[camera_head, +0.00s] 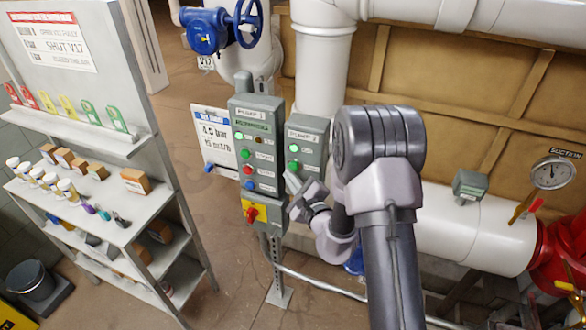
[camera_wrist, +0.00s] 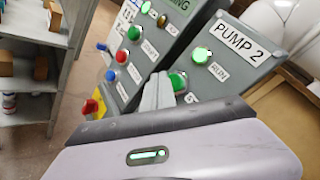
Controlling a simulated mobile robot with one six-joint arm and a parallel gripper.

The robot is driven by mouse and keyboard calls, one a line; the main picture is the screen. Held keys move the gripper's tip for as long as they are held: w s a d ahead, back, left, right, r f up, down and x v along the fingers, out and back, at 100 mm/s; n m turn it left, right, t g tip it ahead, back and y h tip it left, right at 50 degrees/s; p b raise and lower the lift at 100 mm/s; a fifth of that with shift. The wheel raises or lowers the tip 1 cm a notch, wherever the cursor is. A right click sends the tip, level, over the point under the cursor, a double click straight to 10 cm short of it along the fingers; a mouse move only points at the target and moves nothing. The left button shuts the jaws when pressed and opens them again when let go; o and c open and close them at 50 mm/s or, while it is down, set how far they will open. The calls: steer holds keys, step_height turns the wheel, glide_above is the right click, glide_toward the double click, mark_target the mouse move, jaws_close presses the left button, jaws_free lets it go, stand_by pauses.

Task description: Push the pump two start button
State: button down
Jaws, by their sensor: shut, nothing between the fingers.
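The grey Pump 2 box (camera_head: 308,142) stands at the right of the larger Pump 1 box. In the wrist view its label (camera_wrist: 240,42) reads "PUMP 2". A bright green RUN lamp (camera_wrist: 201,55) sits at its upper part. The green button (camera_wrist: 178,80) is below the lamp, partly hidden by my fingers; its label is mostly covered. My gripper (camera_wrist: 158,82) is shut and empty, its fingertips just left of the green button. I cannot tell whether they touch it. In the head view my gripper (camera_head: 291,178) is just below the green button (camera_head: 293,165).
The Pump 1 box (camera_head: 257,150) with several buttons and lamps stands close at left. Below it is a yellow plate with a red switch (camera_head: 254,214). A shelf rack (camera_head: 110,215) is farther left; a white pipe (camera_head: 470,232) runs at right.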

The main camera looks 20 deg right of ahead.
steer(key=s+a+b, duration=0.1)
steer(key=s, duration=0.1)
steer(key=s+a+b, duration=0.1)
steer(key=s+a, duration=0.1)
stand_by(0.4)
stand_by(0.6)
